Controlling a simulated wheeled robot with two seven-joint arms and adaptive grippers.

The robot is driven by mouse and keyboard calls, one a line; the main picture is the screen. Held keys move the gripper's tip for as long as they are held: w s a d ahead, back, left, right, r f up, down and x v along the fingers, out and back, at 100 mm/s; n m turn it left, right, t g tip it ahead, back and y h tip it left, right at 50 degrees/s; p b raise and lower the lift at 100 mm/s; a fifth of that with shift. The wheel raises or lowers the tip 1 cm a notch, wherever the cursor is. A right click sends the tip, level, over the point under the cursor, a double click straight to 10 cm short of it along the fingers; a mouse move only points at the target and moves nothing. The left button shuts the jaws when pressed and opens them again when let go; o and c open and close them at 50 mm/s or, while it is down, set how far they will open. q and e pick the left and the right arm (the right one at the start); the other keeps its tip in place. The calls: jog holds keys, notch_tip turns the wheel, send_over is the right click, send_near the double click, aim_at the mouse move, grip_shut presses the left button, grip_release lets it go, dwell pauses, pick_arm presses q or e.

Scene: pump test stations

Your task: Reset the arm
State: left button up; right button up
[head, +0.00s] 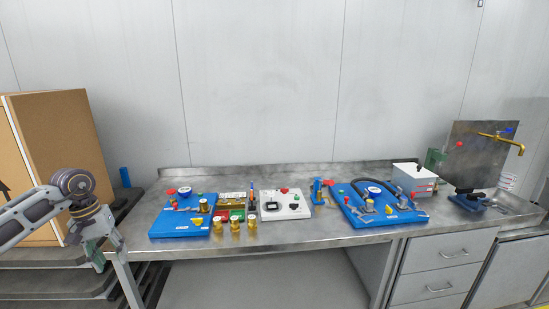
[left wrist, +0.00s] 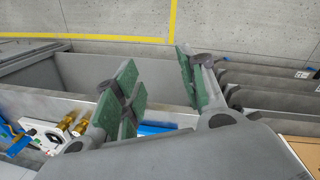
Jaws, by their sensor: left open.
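My left arm (head: 35,215) comes in at the lower left of the head view, beside the left end of the steel bench. My left gripper (head: 97,252) hangs downward there, partly hidden by its own wrist. In the left wrist view my left gripper (left wrist: 160,85) is open, its green-padded fingers wide apart with nothing between them. It is at the bench's left end, clear of the equipment. My right arm and gripper are in neither view.
On the steel bench (head: 340,236) stand a left blue pump board (head: 180,228), a white control box (head: 272,212), several brass fittings (head: 235,226) and a right blue board (head: 365,215). Cardboard boxes (head: 65,140) stand at left.

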pick_arm(q)
jog(key=w+d+f+n+t+h, duration=0.5)
jog(key=w+d+f+n+h, duration=0.65)
jog(key=d+f+n, duration=0.45)
jog(key=s+a+f+n+t+y, duration=0.1)
jog(key=a+f+n+t+y, duration=0.25)
jog(key=f+n, duration=0.8)
jog(key=s+a+f+n+t+y, duration=0.1)
jog(key=a+f+n+t+y, duration=0.2)
jog(key=f+n, duration=0.85)
jog(key=s+a+f+n+g+y, duration=0.25)
jog(key=s+f+n+y, duration=0.35)
jog(key=s+f+n, duration=1.3)
jog(key=s+d+f+n+g, duration=0.2)
jog(key=s+f, duration=0.4)
jog(key=s, duration=0.5)
jog(key=s+d+f+n+g, duration=0.2)
jog(key=s+f, duration=0.3)
jog(key=s, duration=0.6)
jog(key=s+d+f+n+g+y, duration=0.1)
jog(key=s+f+g, duration=0.3)
jog(key=s, duration=0.7)
notch_tip(320, 180, down, 3)
jog(key=shift+s+d+r+n, duration=0.2)
jog(key=shift+s+d+n, duration=0.25)
jog(key=shift+d, duration=0.4)
